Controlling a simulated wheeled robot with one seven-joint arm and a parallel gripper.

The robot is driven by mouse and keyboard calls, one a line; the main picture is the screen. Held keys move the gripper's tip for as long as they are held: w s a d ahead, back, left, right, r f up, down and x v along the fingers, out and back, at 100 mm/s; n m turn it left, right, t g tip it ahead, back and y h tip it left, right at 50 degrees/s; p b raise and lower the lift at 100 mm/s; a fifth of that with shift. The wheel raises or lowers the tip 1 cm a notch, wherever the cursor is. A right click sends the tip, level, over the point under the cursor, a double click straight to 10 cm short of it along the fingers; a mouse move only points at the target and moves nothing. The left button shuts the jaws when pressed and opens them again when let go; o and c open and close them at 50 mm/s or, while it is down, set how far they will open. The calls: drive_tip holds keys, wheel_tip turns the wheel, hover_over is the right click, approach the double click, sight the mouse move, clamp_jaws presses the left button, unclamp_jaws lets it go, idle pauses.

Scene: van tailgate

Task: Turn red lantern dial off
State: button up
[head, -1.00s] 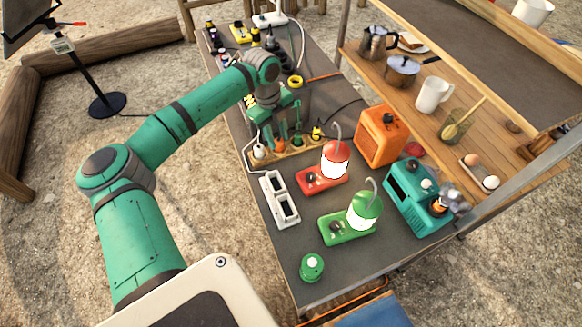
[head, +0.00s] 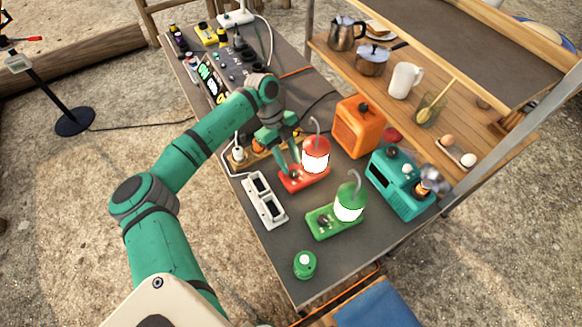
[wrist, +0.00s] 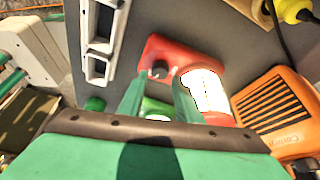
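The red lantern (head: 316,148) stands on the grey table, its white light section bright. Its red base (head: 303,180) extends to the left of the lamp. The lantern's lamp also shows in the wrist view (wrist: 205,92). The dark dial (wrist: 160,69) sits on the base in the wrist view; in the head view my fingers obscure it. My gripper (head: 288,162) is over the dial side of the base. In the wrist view my gripper (wrist: 157,92) has its two green fingers apart, with the dial showing beyond the gap between them. Contact with the dial cannot be told.
A green lantern (head: 348,196) stands in front of the red one. A white two-slot holder (head: 264,201) lies to the left. An orange box (head: 360,127) and a teal machine (head: 402,184) stand to the right.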

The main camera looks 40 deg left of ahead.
sight(294, 172)
drive_tip(key=shift+x, duration=1.65)
drive_tip(key=c, duration=0.7)
drive_tip(key=shift+c, duration=0.2)
